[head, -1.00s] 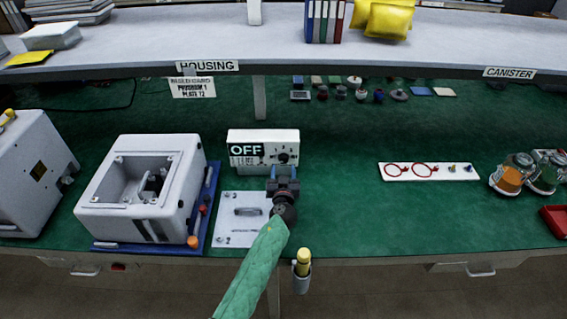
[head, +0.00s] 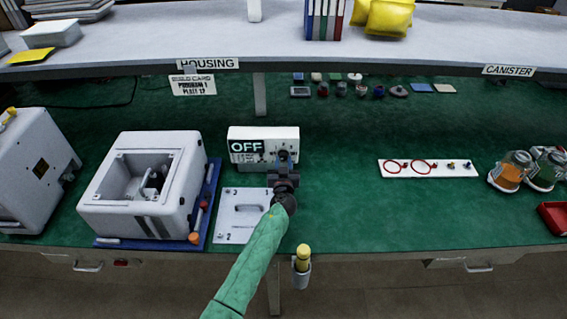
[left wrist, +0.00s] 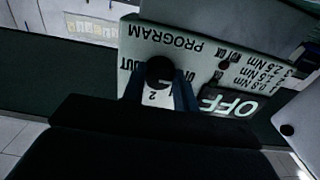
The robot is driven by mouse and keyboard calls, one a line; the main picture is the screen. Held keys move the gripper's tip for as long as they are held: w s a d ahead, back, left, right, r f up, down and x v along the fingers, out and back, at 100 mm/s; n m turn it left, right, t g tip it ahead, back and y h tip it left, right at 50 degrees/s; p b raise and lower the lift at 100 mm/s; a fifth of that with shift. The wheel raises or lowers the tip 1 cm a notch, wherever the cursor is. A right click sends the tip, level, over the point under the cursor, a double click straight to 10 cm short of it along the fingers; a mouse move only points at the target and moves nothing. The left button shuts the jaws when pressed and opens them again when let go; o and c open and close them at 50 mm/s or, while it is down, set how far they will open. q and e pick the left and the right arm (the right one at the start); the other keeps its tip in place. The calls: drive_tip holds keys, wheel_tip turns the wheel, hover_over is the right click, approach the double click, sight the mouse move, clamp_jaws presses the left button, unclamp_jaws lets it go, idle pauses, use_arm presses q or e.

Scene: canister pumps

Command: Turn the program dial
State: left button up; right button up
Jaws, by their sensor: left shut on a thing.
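The white control box (head: 262,136) stands on the green bench with a dark display (head: 246,146) reading OFF. The black program dial (left wrist: 160,70) shows in the left wrist view, under upside-down PROGRAM lettering on the box face. My left gripper (head: 284,160) is at the right part of the box front and hides the dial in the head view. In the left wrist view its blue fingers (left wrist: 158,88) sit on both sides of the dial, shut on it. The dial's pointer direction is too dark to tell. My right gripper is out of view.
A build card (head: 193,85) hangs from the shelf edge. A numbered grey plate (head: 241,224) lies in front of the box, and a white housing (head: 130,205) on a blue tray stands left. A white strip with red rings (head: 428,168) lies right; bench between is clear.

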use_arm(q)
drive_tip(key=shift+f, duration=0.1)
drive_tip(key=shift+m+b, duration=0.9)
drive_tip(key=shift+b, duration=0.2)
drive_tip(key=m+b, duration=0.2)
drive_tip(key=m, duration=0.2)
drive_tip(key=shift+a, duration=0.15)
drive_tip(key=shift+r+m+b, duration=0.2)
drive_tip(key=shift+m+b, duration=0.4)
drive_tip(key=shift+m, duration=0.9)
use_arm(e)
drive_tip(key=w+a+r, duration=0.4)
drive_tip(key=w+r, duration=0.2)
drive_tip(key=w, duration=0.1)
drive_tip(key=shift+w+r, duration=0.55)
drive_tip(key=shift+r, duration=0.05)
use_arm(q)
drive_tip(key=o, duration=1)
drive_tip(key=shift+c, duration=0.2)
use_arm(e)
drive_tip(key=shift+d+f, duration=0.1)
